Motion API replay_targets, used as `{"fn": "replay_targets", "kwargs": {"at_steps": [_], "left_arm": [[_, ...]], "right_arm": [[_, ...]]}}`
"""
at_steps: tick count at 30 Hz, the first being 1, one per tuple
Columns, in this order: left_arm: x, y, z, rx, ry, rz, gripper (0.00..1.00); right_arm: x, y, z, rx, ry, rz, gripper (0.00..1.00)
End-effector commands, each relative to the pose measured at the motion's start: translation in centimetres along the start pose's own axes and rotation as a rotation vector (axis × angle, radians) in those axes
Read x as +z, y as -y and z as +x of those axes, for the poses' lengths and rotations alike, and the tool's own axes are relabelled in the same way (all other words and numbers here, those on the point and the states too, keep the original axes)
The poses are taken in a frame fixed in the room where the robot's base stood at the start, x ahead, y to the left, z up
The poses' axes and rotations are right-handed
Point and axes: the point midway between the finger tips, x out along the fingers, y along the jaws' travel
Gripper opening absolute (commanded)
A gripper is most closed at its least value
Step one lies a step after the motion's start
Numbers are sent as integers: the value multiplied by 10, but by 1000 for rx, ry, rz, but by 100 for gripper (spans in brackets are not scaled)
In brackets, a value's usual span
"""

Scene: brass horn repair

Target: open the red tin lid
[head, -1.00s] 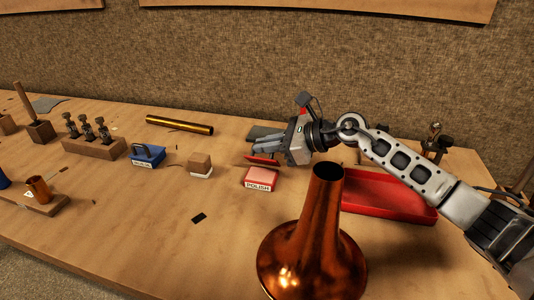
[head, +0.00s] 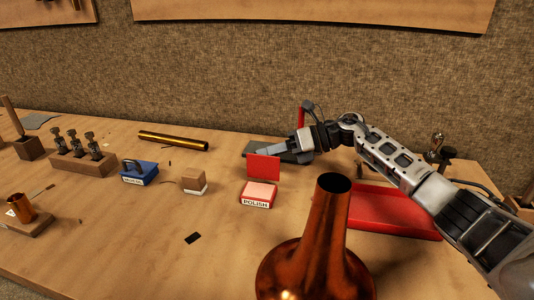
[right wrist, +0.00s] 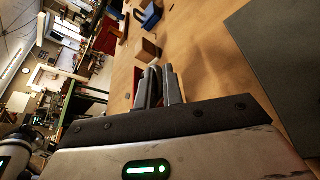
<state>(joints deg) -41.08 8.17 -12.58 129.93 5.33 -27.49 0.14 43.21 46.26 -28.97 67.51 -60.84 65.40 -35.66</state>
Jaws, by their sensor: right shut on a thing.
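The red tin (head: 257,197), labelled POLISH, sits on the bench in the middle of the head view. Its red lid (head: 263,169) stands upright at the tin's back edge, and the pale pink inside shows. My right gripper (head: 264,152) is shut on the lid at its top edge, reaching in from behind and the right. In the right wrist view the fingers (right wrist: 160,82) are close together, with a sliver of red beside them; the grip itself is mostly hidden. My left gripper is not in view.
A copper horn bell (head: 322,245) stands in front, right of the tin. A red tray (head: 395,215) lies to the right under my arm.

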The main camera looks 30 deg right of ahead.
Motion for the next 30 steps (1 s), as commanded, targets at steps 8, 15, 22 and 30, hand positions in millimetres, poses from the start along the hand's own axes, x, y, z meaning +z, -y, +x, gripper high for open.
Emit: {"fn": "replay_targets", "kwargs": {"at_steps": [8, 15, 22, 30], "left_arm": [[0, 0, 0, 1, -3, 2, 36], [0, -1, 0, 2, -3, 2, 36], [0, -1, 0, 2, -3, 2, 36], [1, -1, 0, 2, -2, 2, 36]], "right_arm": [[-3, 3, 0, 17, -2, 44, 0], [-3, 3, 0, 18, -3, 47, 0], [-3, 3, 0, 18, -3, 46, 18], [-2, 3, -3, 17, -2, 45, 18]]}}
